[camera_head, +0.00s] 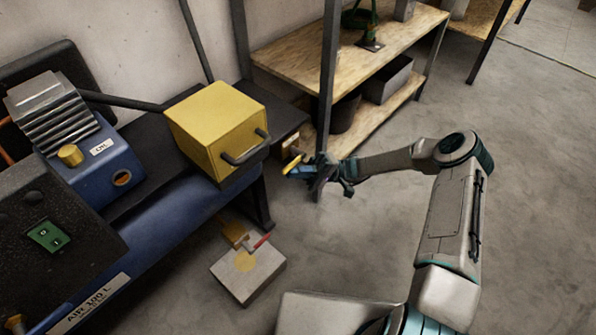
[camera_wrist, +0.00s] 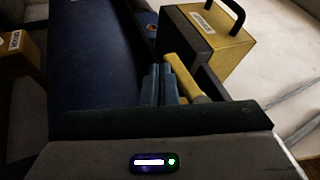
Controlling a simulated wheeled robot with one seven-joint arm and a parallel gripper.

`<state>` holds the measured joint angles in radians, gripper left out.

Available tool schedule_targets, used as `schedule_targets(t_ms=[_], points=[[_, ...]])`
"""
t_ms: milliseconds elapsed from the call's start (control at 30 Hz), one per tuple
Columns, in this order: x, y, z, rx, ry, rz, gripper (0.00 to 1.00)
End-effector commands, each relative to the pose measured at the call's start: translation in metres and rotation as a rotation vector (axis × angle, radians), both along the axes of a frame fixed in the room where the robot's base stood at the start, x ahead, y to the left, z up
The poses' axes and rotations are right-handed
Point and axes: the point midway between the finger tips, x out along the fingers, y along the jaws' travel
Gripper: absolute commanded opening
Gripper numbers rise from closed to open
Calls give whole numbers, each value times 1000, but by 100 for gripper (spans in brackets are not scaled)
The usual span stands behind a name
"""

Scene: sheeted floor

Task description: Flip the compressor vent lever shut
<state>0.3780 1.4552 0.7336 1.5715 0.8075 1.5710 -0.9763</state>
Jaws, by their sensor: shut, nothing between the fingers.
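A yellow lever (camera_head: 292,163) sticks out beside a small brownish fitting at the right end of the compressor. In the wrist view a yellow lever (camera_wrist: 180,75) slants close to the right of my fingers. My gripper (camera_head: 300,172) is shut and empty, right at the yellow lever; I cannot tell whether they touch. In the wrist view my gripper (camera_wrist: 162,85) shows its blue-grey fingers together. The compressor's blue tank (camera_head: 172,222) runs along the left. The lever's pivot is partly hidden.
A yellow box (camera_head: 222,122) with a dark handle stands on the compressor. A brass valve with a red lever (camera_head: 262,241) sits on a grey block (camera_head: 250,280) on the floor. Wooden shelving (camera_head: 345,50) stands behind.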

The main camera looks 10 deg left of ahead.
Motion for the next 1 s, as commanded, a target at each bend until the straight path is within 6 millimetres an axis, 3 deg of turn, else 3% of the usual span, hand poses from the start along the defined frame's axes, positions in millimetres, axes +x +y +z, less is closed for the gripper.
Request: schedule_targets(t_ms=[333,633,700,1000], points=[[1,-1,-8,-1,0,-2,0],[1,0,-50,0,1,3,0],[12,-15,-47,0,-1,-4,0],[39,-59,-73,-1,-1,0,0]])
